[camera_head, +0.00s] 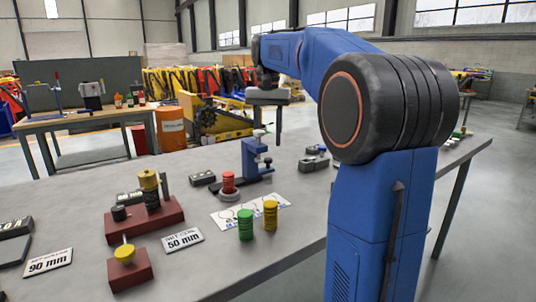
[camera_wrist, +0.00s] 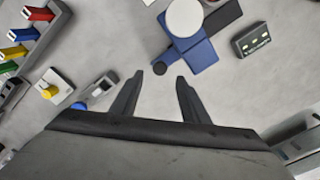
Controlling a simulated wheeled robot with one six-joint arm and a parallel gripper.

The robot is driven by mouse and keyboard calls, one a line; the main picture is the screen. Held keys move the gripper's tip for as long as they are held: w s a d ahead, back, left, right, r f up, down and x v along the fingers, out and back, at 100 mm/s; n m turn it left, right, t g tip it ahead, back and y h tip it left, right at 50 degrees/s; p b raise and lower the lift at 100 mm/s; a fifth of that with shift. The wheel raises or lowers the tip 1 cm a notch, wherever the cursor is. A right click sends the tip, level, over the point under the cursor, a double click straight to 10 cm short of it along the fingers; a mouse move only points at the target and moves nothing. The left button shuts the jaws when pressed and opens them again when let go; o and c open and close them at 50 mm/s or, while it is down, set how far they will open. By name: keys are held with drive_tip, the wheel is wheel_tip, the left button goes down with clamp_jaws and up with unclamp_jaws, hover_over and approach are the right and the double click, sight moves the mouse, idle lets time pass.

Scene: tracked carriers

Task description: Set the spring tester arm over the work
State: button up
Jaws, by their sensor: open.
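The spring tester (camera_head: 252,160) is a blue upright stand on the table, with a pale cap on top and a small dark knob low on its right side. A red coil piece (camera_head: 228,182) stands on a light round seat at its left; I see no arm above it. In the wrist view the blue tester (camera_wrist: 192,52) lies ahead of my gripper, its pale round cap at the top edge. My gripper (camera_wrist: 160,78) is open and empty, with the dark round knob (camera_wrist: 160,68) near its fingertips.
A green coil piece (camera_head: 245,224) and a yellow one (camera_head: 270,215) stand by a white sheet (camera_head: 222,219). A dark-red block (camera_head: 145,222) carries a yellow-topped post. A small dark box (camera_wrist: 251,41) and a rack of coloured pieces (camera_wrist: 30,45) flank the tester.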

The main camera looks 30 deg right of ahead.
sight(268, 158)
drive_tip(key=shift+f, duration=3.1)
clamp_jaws()
drive_tip(key=shift+a, duration=0.1)
